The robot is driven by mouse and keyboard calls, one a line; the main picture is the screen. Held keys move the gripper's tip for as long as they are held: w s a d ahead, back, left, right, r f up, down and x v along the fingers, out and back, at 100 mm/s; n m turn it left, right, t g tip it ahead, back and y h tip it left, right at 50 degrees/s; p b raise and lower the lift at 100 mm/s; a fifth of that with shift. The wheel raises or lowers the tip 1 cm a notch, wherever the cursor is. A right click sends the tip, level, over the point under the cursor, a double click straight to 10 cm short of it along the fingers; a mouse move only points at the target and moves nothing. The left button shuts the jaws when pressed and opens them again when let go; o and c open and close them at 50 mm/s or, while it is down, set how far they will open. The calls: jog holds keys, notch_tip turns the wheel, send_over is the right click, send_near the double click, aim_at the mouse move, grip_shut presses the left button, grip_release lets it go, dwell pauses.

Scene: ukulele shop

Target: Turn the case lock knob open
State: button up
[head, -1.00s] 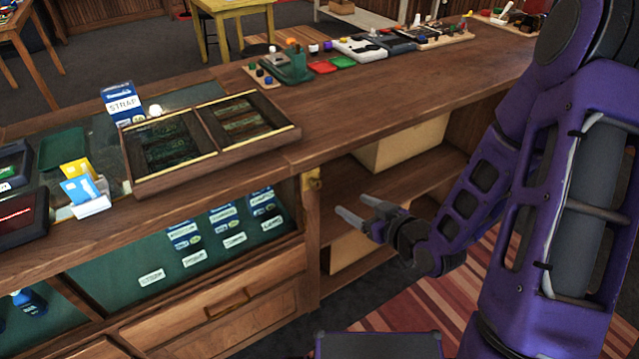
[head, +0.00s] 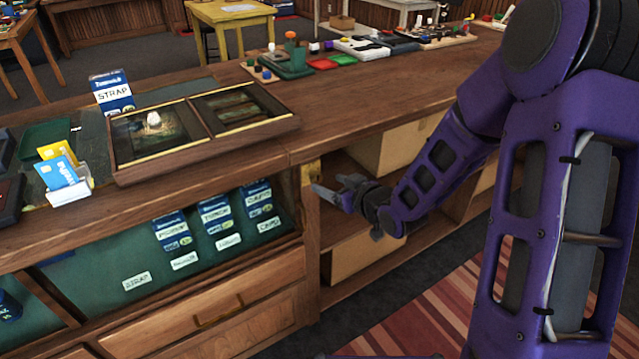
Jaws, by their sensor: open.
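The case lock knob (head: 308,174) is a small brass-coloured fitting on the wooden post at the right end of the green-lined display case (head: 100,274). Only part of it shows above my gripper, so I cannot tell how the knob is turned. My gripper (head: 329,183) is open and empty. It reaches in from the right, its fingertips in front of the post and just below the visible brass. I cannot tell whether a finger touches the knob.
The wooden counter top (head: 345,110) overhangs just above my gripper. A framed wooden tray (head: 203,136) and a strap box (head: 112,93) stand on it. Open shelves with a tan box (head: 385,150) lie behind my arm. A striped rug (head: 425,318) covers the floor.

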aim_at(318, 179)
jog(key=x, duration=0.6)
grip_shut()
dwell(0.3)
